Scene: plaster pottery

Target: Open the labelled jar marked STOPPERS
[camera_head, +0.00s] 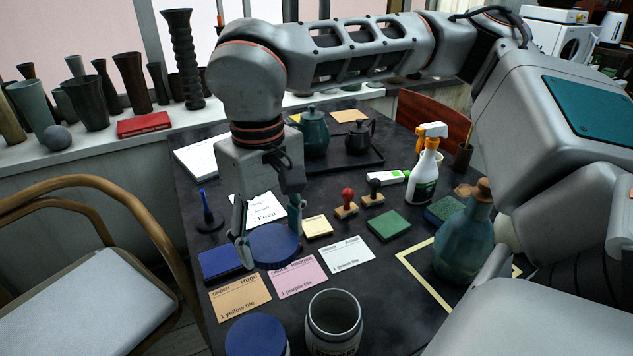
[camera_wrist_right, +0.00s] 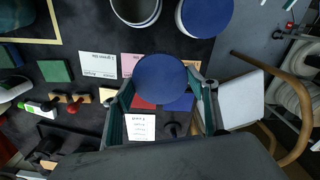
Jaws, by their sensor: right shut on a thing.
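My right gripper (camera_head: 268,222) is shut on a round blue lid (camera_head: 275,246), with one finger on each side of its rim. The lid is held above the order cards and partly covers them; it also shows between the fingers in the wrist view (camera_wrist_right: 161,78). A pale jar (camera_head: 333,318) stands open at the front edge of the table. Its printed label is mostly cut off and I cannot read it. A second jar with a blue lid (camera_head: 256,336) stands to its left, and its label is out of sight. My left gripper is not in view.
Order cards (camera_head: 240,296) lie behind the jars. A blue pad (camera_head: 220,263) is left of the lid, stamps (camera_head: 346,204) and a spray bottle (camera_head: 424,172) are farther back. A corked teal bottle (camera_head: 465,240) stands at the right. A chair (camera_head: 75,275) is at the left.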

